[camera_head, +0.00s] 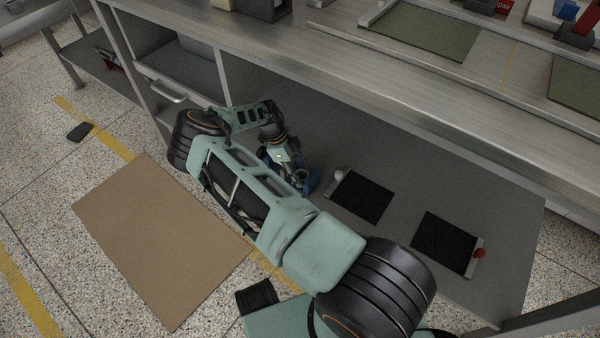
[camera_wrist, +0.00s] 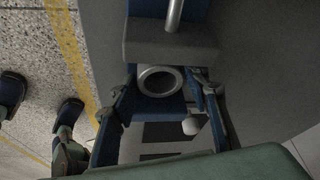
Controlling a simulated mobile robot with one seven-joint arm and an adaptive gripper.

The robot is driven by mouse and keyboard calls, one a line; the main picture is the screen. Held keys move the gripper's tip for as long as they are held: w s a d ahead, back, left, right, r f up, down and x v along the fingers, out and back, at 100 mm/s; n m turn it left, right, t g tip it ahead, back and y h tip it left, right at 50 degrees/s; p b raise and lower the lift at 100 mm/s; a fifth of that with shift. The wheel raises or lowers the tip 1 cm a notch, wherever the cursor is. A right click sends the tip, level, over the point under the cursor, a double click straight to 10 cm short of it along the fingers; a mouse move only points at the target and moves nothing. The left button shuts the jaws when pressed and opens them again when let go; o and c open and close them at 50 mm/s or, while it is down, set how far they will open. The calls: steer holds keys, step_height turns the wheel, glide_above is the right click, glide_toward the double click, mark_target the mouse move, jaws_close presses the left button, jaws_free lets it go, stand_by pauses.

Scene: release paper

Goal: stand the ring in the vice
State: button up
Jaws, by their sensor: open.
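The ring (camera_wrist: 145,80), a thick pale grey band with a dark hole, shows nearly face-on in the wrist view. It lies against the blue body of the vice (camera_wrist: 172,50), just below its wide grey block and metal rod. I cannot tell whether the vice's jaws grip it. My gripper (camera_wrist: 161,84) is open, with one finger on each side of the ring; contact is unclear. In the head view, the blue vice (camera_head: 312,183) is on the low shelf, partly hidden by my gripper (camera_head: 290,170).
The low grey shelf (camera_head: 400,185) holds two black mats (camera_head: 360,197), one with a white knob (camera_head: 338,173) and one with a red knob (camera_head: 479,253). The steel bench (camera_head: 330,60) overhangs the shelf. A brown board (camera_head: 150,240) lies on the floor.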

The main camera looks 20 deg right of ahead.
steer(key=p+v, duration=0.2)
steer(key=v, duration=0.5)
steer(key=shift+r, duration=0.4)
steer(key=shift+w+a, duration=0.1)
steer(key=shift+a, duration=0.05)
